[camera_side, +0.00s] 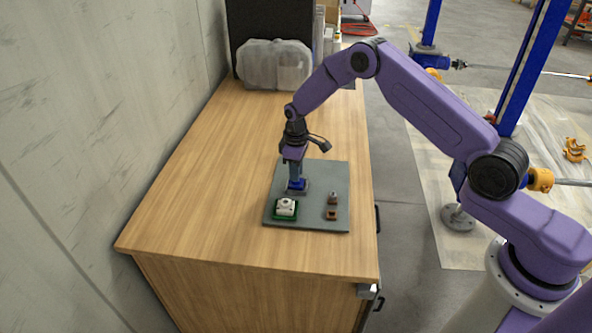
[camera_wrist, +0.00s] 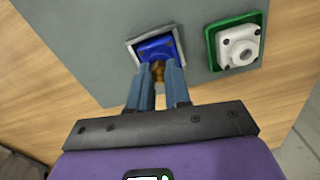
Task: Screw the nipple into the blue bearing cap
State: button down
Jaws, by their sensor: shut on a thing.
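The blue bearing cap (camera_wrist: 156,47) sits in a grey square holder (camera_wrist: 132,46) on the grey plate; the cap also shows in the side view (camera_side: 297,186). My gripper (camera_wrist: 160,72) points down over the cap, its two blue-grey fingers shut on the brass-coloured nipple (camera_wrist: 158,70). The nipple is at the cap's near part in the wrist view. Whether its thread is inside the cap cannot be told. In the side view my gripper (camera_side: 296,178) stands directly above the cap and the nipple is hidden.
A white block in a green holder (camera_side: 285,208) stands beside the cap; the wrist view shows it at the right (camera_wrist: 240,46). Brown parts (camera_side: 332,208) stand at the plate's right. The grey plate (camera_side: 310,217) lies on a wooden bench (camera_side: 185,215).

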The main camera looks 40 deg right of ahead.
jog(key=m, duration=0.3)
jog(key=shift+m, duration=0.3)
jog(key=m, duration=0.8)
jog(key=shift+f+m, duration=0.1)
jog(key=shift+m, duration=0.3)
jog(key=m, duration=0.3)
jog(key=shift+m, duration=0.4)
jog(key=c, duration=1.2)
grip_release()
